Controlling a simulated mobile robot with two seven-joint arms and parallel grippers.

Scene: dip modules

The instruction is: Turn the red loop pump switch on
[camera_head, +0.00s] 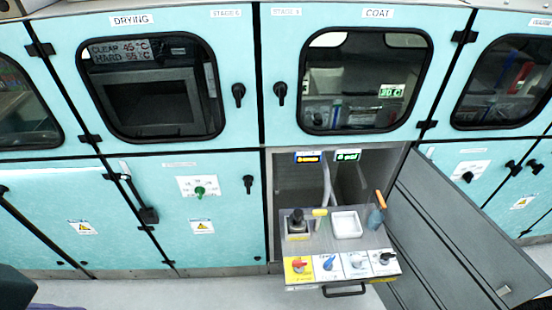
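The red switch (299,266) sits on a yellow plate (292,277) at the front left of a pulled-out drawer (332,245). Its handle looks roughly sideways, but its label and setting are too small to read. To its right in the same row are a blue switch (328,264), a pale switch (356,261) and a black switch (386,258), each on a white plate. Neither gripper can be made out in the head view, and nothing is touching the switches.
The drawer has a black handle (345,291) at its front. Behind the switches stand a black knobbed device (297,222), a white tray (346,224) and an orange-topped bottle (377,212). An open grey door (450,235) bounds the right side. Floor in front is clear.

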